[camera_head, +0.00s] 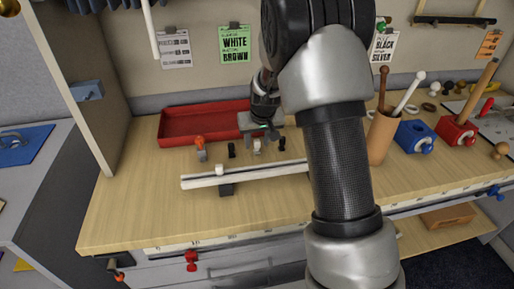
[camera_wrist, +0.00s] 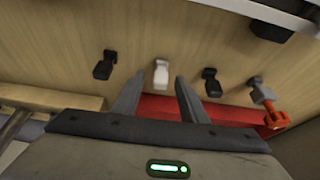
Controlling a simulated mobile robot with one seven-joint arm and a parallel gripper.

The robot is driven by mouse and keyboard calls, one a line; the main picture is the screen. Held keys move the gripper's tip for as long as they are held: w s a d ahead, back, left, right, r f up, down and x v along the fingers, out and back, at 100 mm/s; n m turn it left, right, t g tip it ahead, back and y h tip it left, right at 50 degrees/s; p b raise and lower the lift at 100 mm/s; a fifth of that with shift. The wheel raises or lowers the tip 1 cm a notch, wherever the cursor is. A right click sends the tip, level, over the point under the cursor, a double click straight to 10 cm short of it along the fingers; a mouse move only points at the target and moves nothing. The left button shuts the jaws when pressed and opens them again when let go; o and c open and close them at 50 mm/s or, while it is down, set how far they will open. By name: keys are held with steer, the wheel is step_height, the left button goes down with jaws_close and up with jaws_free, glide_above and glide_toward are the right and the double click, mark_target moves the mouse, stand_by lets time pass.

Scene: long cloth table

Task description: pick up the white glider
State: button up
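The white glider (camera_wrist: 161,72) stands on the wooden table in a row between two black gliders. In the head view, a small white piece (camera_head: 257,147) just below my gripper (camera_head: 258,132) appears to be the same glider. In the wrist view, my gripper (camera_wrist: 158,84) is open, with its two fingers apart and nothing between them. The white glider shows just beyond the fingertips, roughly in line with the gap. I cannot tell the exact height of the fingers above the table.
Black gliders (camera_wrist: 211,82) (camera_wrist: 105,66) flank the white one closely. A grey and orange piece (camera_head: 200,147) stands at the row's left. A red tray (camera_head: 187,126) lies behind; a pale rail (camera_head: 260,174) with a white piece (camera_head: 219,170) lies in front.

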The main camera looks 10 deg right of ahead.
mark_target(257, 140)
steer(key=shift+c, duration=0.4)
jaws_close()
step_height(257, 140, up, 10)
steer(key=shift+f+p, duration=0.1)
steer(key=shift+p, duration=0.55)
steer(key=shift+f+b, duration=3.6)
steer(key=shift+f, duration=1.35)
